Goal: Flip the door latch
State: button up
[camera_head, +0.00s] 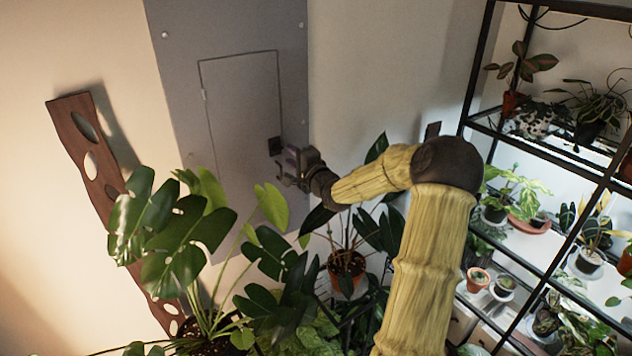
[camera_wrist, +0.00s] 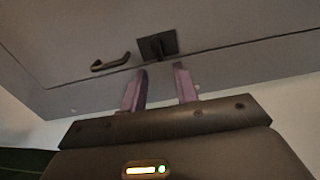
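A grey wall panel with a small door (camera_head: 240,120) is in the head view. A dark latch (camera_head: 275,145) sits at the door's right edge. In the wrist view the latch (camera_wrist: 157,46) is a black plate with a small raised piece, across the door's seam, beside a dark curved handle (camera_wrist: 110,63). My gripper (camera_head: 290,168) is close to the panel, near the latch. In the wrist view my gripper (camera_wrist: 160,78) has two purple fingers apart with nothing between them. The fingertips point toward the latch and appear just short of it.
Large leafy plants (camera_head: 180,225) stand below and left of the panel. A potted plant (camera_head: 347,265) is under my arm. A brown plank with holes (camera_head: 85,135) leans on the left wall. A black shelf rack (camera_head: 475,70) with several plants is on the right.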

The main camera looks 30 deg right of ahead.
jog(key=s+b, duration=0.3)
jog(key=s, duration=1)
jog(key=shift+d, duration=0.2)
jog(key=s+a+f+n+g, duration=0.3)
jog(key=a+f+n+g, duration=0.5)
jog(key=a+f, duration=0.45)
jog(key=s+a+f+n+g, duration=0.2)
jog(key=s+a+n, duration=0.3)
jog(key=s, duration=0.3)
jog(key=s+a+f+n+g, duration=0.2)
jog(key=s+a+n+g, duration=0.2)
jog(key=s, duration=0.5)
jog(key=shift+a+n+g+h+b, duration=0.3)
jog(key=shift+a+n+g+b, duration=0.15)
jog(key=shift+a+g, duration=0.25)
jog(key=shift+w, duration=0.1)
